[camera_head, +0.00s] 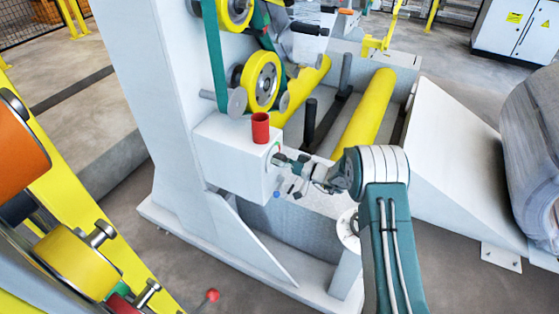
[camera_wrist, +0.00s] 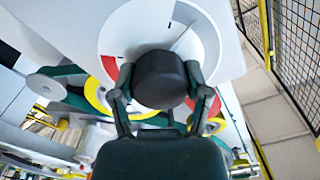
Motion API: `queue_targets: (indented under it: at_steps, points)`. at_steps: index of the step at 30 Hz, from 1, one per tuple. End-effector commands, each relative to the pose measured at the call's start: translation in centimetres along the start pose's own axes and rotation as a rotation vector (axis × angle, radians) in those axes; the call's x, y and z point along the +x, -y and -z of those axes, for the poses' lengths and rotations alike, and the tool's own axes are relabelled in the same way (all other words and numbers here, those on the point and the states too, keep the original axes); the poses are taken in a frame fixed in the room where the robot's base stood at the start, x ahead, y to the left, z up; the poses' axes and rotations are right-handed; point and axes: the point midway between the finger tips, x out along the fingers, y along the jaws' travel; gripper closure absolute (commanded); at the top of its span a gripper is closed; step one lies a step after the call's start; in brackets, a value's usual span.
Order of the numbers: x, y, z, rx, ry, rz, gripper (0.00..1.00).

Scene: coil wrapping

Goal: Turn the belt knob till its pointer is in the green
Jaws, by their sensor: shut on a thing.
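The belt knob (camera_wrist: 160,80) is a dark round cap on a white dial plate (camera_wrist: 140,32) in the wrist view. My gripper (camera_wrist: 161,88) has one finger on each side of it and is shut on it. A red band (camera_wrist: 121,27) shows on the dial's left, and more red shows by the right finger. A thin dark line lies above the knob; I cannot tell whether it is the pointer. I cannot make out a green band in the wrist view. In the head view my gripper (camera_head: 284,160) is at the face of the white box (camera_head: 232,165), hiding the knob.
A red cylinder (camera_head: 261,128) stands on top of the box. Yellow pulleys (camera_head: 261,81) with a green belt are above it. Yellow rollers (camera_head: 366,110) lie behind my arm. A large grey coil (camera_head: 532,150) is at the right. Blue button (camera_head: 277,194) below my gripper.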

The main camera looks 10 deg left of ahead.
Motion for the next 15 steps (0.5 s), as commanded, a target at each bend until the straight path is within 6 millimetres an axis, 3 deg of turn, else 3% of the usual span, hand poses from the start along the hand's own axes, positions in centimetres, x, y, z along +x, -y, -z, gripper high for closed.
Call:
queue_targets:
  at_steps: [15]
  points:
    - [-0.06,-0.36,0.29,0.488,-0.008,-0.009,0.86]
